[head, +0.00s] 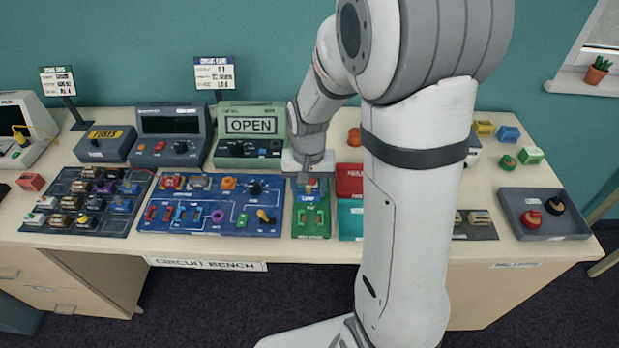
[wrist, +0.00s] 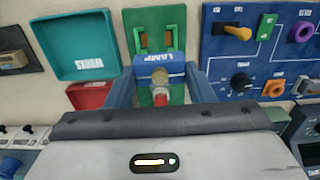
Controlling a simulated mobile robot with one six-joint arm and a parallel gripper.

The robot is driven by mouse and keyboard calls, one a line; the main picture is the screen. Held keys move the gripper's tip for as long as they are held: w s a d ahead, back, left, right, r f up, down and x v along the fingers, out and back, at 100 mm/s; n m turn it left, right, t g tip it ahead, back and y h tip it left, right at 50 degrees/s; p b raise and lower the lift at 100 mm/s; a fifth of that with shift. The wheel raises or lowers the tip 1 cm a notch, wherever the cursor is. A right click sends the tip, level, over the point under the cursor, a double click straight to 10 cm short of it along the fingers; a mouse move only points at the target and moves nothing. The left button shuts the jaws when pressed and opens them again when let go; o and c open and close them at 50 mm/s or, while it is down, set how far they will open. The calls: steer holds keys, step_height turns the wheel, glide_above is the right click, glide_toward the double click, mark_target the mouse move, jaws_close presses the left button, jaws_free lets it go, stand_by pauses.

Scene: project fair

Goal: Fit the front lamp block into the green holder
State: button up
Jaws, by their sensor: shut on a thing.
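The lamp block (wrist: 158,72) is blue with a white LAMP label and a small red-tipped bulb. My gripper (wrist: 160,84) is shut on it, with one finger on each side in the wrist view. The block is over the green holder (wrist: 155,18), a green board with upright posts past the block. The holder also shows in the head view (head: 311,228), with my gripper (head: 308,176) over its back part. The block's underside is hidden, so I cannot tell whether it touches the holder or is seated.
A blue circuit panel (head: 205,222) with switches and knobs lies left of the holder in the head view. A teal WORKS tray (wrist: 60,45) and a red tray (wrist: 88,96) lie on its other side. The green OPEN display (head: 249,131) stands behind, near my wrist.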

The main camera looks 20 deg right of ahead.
steer(key=shift+d+f+b, duration=0.2)
steer(key=shift+f+b, duration=0.8)
steer(key=shift+f, duration=0.5)
steer(key=shift+s+f+b, duration=0.1)
steer(key=shift+f+b, duration=1.6)
steer(key=shift+f, duration=0.4)
steer(key=shift+s, duration=0.15)
steer(key=shift+f+b, duration=0.6)
steer(key=shift+b, duration=0.05)
steer(key=o, duration=1)
steer(key=shift+o, duration=0.8)
steer(key=o, duration=0.4)
steer(key=shift+r, duration=0.1)
